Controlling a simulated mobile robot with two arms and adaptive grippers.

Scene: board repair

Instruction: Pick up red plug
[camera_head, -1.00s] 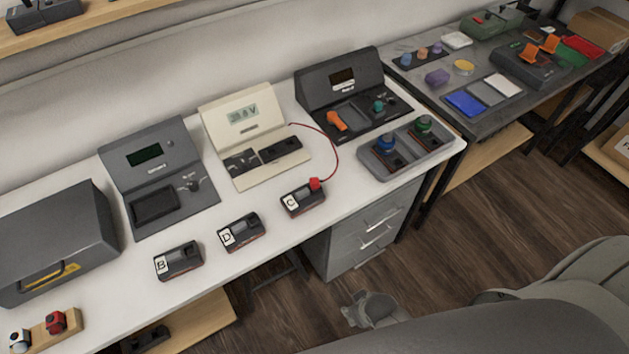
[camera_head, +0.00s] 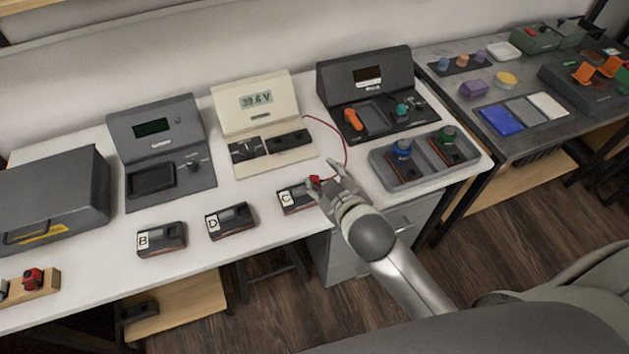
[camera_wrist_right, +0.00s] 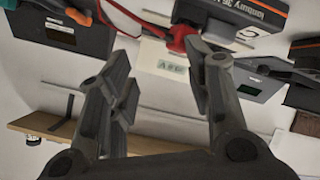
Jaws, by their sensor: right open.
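The red plug (camera_head: 315,180) sits on the right end of the dark module labelled C (camera_head: 293,200), and a thin red cable runs from it to the cream meter (camera_head: 254,100). My right gripper (camera_head: 325,174) is at the plug in the head view, with its fingers spread. In the right wrist view the red plug (camera_wrist_right: 181,37) shows near the top, beside the module, beyond and between the open fingers (camera_wrist_right: 163,75). I cannot tell whether a finger touches it. My left gripper is not in view.
Modules D (camera_head: 231,221) and B (camera_head: 161,239) stand to the left along the front of the white table (camera_head: 90,300). A grey tray (camera_head: 385,178) with blue and green knobbed parts lies right of my gripper. A dark console (camera_head: 365,75) stands behind.

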